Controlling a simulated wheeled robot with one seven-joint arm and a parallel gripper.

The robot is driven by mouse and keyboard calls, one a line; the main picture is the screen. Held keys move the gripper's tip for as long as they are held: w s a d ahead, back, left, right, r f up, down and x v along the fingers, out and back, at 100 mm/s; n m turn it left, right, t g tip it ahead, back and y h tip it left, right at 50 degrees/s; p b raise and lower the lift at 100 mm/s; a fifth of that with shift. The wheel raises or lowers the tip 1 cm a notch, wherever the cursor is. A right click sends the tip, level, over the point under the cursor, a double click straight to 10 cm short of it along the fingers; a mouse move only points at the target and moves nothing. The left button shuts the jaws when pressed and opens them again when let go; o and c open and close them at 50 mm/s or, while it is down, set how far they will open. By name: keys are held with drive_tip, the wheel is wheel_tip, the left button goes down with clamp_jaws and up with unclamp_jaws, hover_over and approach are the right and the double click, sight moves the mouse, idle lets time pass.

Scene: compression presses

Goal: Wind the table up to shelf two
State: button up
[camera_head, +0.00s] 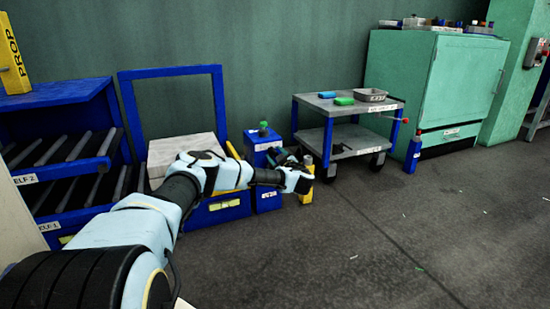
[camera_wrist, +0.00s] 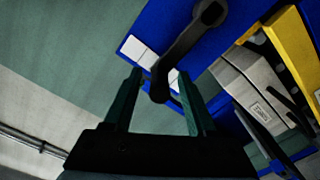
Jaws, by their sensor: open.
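The lift table has a blue base (camera_head: 218,209) and an upright blue frame (camera_head: 172,72), beside the roller shelves on the left. A pale grey block (camera_head: 180,147) sits on it; my arm hides much of its top. A blue housing (camera_wrist: 180,28) fills the upper wrist view, with a dark crank (camera_wrist: 186,46) across it. The crank's lower end lies between the open fingers of my gripper (camera_wrist: 160,76); I cannot tell whether they touch it. In the head view my gripper (camera_head: 280,156) is by the blue box (camera_head: 268,199) right of the table. Shelf two (camera_head: 60,150) carries a partly cut label.
Shelf one (camera_head: 85,205) is below shelf two. A yellow prop (camera_head: 12,60) stands on top of the shelving. A blue-grey cart (camera_head: 345,140) holds small items, with a blue post (camera_head: 412,155) and green cabinet (camera_head: 430,85) beyond. The floor at front right is clear.

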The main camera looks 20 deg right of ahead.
drive_tip(key=shift+c, duration=0.4)
clamp_jaws()
idle(1.0)
